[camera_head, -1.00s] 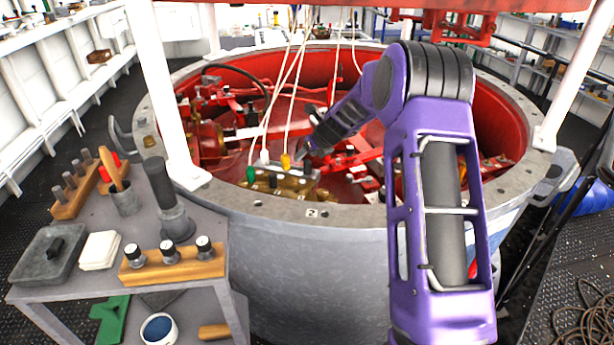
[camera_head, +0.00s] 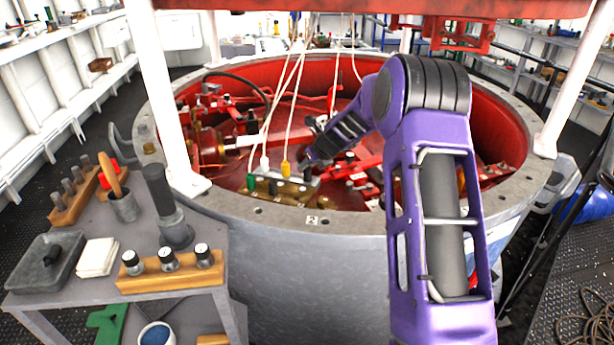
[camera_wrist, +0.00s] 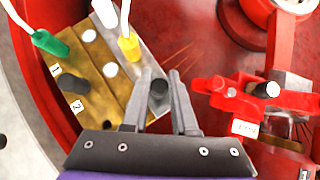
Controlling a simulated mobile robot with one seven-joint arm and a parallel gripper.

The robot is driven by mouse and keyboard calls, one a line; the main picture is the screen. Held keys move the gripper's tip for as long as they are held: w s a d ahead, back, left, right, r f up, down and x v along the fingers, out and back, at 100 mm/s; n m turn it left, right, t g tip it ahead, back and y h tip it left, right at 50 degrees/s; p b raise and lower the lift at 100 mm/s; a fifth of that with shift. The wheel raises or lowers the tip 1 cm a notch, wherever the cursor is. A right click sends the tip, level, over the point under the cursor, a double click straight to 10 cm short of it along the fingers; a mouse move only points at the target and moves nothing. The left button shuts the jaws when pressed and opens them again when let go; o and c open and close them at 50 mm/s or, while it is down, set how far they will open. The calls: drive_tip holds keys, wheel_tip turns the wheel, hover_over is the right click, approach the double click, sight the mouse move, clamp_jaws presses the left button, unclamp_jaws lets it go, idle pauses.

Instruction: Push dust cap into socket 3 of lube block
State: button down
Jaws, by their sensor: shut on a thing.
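The lube block (camera_wrist: 97,77) is a brass block with tags 1 and 2 on its left side. It also shows in the head view (camera_head: 297,189) inside the red-lined ring. Green (camera_wrist: 50,43) and yellow (camera_wrist: 129,45) plugs with white hoses stand at its far side. Dark caps sit near the tags, and pale round spots show on its top. My gripper (camera_wrist: 160,76) is shut on a dark dust cap (camera_wrist: 158,88), at the block's right edge in the wrist view. I cannot tell whether the cap touches the block. No tag 3 is readable.
Red machinery (camera_wrist: 264,90) stands close to the right of my gripper in the wrist view. The grey ring rim (camera_head: 285,216) runs in front of the block. White hoses hang above it. A side table (camera_head: 85,273) holds a wooden rack (camera_head: 170,276) of dark-and-white knobs.

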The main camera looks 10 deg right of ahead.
drive_tip(key=shift+r, duration=0.2)
drive_tip(key=shift+r+p, duration=1.9)
drive_tip(key=shift+p, duration=0.2)
